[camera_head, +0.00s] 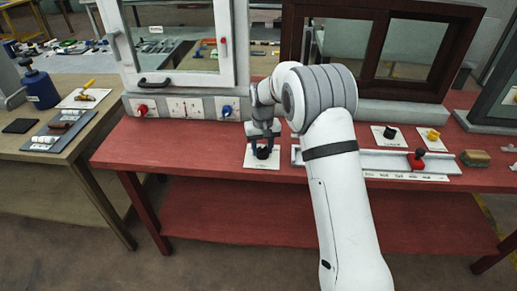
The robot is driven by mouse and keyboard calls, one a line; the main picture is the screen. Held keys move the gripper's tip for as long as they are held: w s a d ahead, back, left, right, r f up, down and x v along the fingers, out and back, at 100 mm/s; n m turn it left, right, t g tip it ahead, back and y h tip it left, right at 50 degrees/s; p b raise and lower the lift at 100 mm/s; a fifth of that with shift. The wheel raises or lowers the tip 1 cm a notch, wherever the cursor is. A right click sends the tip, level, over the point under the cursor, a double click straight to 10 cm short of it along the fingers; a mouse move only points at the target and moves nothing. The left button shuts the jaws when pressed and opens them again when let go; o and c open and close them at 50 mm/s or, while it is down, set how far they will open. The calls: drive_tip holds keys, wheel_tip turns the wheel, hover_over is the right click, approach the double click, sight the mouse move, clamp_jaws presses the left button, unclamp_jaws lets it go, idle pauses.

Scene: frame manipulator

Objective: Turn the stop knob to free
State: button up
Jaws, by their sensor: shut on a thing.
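A black knob (263,153), which I take to be the stop knob, stands on a white plate (252,163) near the front of the red table. My gripper (263,147) points down over this plate, with its fingers around the knob and shut on it. The fingers hide part of the knob. Any marks on the plate are too small to read, so I cannot tell which way the knob is turned.
Right of my gripper is a grey rail (380,162) with a red knob (416,158). Small black (389,132) and yellow (432,134) pieces sit behind it. A white window frame (178,78) and a dark frame (455,50) stand at the back. The front left tabletop is clear.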

sight(263, 147)
drive_tip(key=shift+s+d+f+m, duration=0.1)
drive_tip(key=shift+f+m, duration=0.05)
drive_tip(key=shift+m, duration=0.7)
drive_tip(key=shift+s+d+f+m, duration=0.1)
drive_tip(key=shift+m, duration=0.75)
drive_tip(key=shift+a+m, duration=0.1)
drive_tip(key=shift+m, duration=0.2)
drive_tip(key=o, duration=1)
drive_tip(key=shift+r, duration=0.15)
drive_tip(key=shift+w+r, duration=0.1)
drive_tip(key=shift+r, duration=0.05)
drive_tip(key=shift+r, duration=0.4)
wheel_tip(263, 147, up, 7)
drive_tip(key=shift+f+b, duration=0.1)
drive_tip(key=shift+b, duration=0.35)
